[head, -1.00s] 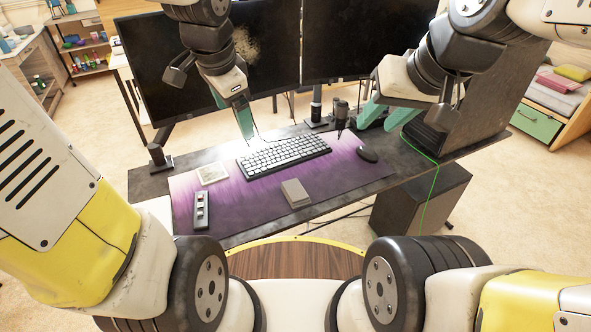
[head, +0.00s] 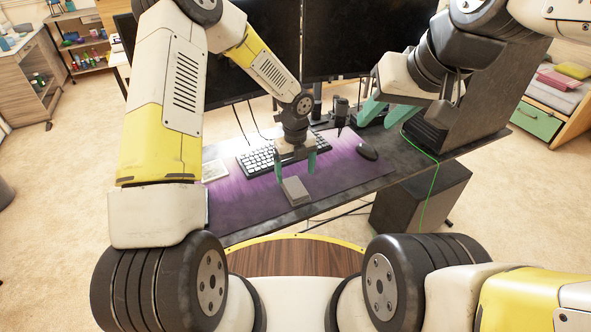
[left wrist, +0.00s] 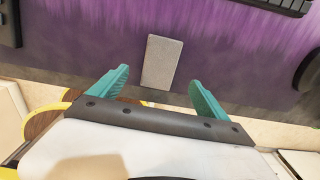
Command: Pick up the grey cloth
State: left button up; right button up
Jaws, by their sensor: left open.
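The grey cloth (head: 296,191), a small folded rectangular pad, lies on the purple desk mat (head: 240,207) near the desk's front edge. In the left wrist view the cloth (left wrist: 161,62) lies ahead of my fingers, between their lines. My left gripper (head: 296,169) is open and empty, with its teal fingers pointing down over the mat just behind the cloth in the head view. The fingers are apart from the cloth's sides. My right gripper (head: 387,111) is open and empty at the right rear of the desk.
A keyboard (head: 256,161) lies behind the left gripper, partly hidden by it. A mouse (head: 367,152) is to the right. Two monitors (head: 345,40) stand at the back. A dark object (left wrist: 9,24) shows at the left of the wrist view. A green cable (head: 433,180) hangs at right.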

aim_at(295, 188)
pick_arm(q)
notch_tip(295, 188, down, 7)
jog(key=shift+r, duration=0.15)
jog(key=c, duration=1.4)
jog(key=shift+c, duration=0.2)
jog(key=shift+r, duration=0.15)
jog(key=shift+r, duration=0.65)
notch_tip(295, 188, up, 2)
jog(key=shift+r, duration=0.15)
jog(key=s+r, duration=0.1)
jog(key=s, duration=1.5)
jog(key=shift+r, duration=0.1)
